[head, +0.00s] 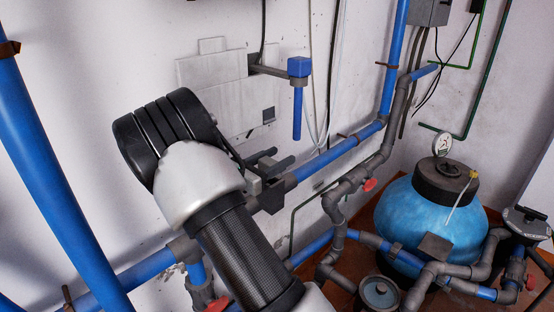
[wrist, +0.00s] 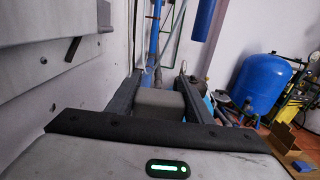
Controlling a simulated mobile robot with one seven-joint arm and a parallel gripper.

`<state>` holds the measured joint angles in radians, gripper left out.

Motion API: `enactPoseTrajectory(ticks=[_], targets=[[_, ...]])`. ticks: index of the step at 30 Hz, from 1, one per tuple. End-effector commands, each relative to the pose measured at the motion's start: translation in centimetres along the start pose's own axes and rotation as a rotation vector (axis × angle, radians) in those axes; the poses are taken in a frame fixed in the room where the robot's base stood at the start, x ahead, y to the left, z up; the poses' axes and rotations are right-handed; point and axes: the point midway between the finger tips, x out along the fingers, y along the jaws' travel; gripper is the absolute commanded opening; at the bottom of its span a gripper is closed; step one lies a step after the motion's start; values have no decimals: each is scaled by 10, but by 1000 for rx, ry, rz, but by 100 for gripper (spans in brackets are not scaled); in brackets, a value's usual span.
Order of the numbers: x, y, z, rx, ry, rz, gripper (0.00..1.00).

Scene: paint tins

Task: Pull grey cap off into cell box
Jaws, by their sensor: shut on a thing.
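My gripper (head: 275,160) is at the wall, just above the blue pipe, in the head view. In the wrist view, its two dark fingers (wrist: 158,84) reach forward on either side of a plain grey block (wrist: 160,103). The fingers are shut on this block, which looks like the grey cap. In the head view I cannot make out the cap apart from the gripper and the grey pipe fitting (head: 273,196) beside it. I cannot clearly identify the cell box in either view; an open brown box (wrist: 290,147) shows at the lower right of the wrist view.
A blue pipe (head: 330,155) runs along the wall close to my gripper. A short blue pipe (head: 298,110) hangs above it. Grey pipes with red valve handles (head: 370,185) and a blue tank (head: 425,220) with a gauge stand to the right.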

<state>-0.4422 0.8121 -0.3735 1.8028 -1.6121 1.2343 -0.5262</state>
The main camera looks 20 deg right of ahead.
Motion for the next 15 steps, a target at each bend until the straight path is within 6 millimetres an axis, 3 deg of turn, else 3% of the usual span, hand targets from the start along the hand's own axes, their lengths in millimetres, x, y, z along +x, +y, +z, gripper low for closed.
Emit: enactPoseTrajectory(ticks=[15], targets=[[0,0,23,0,0,0,20]])
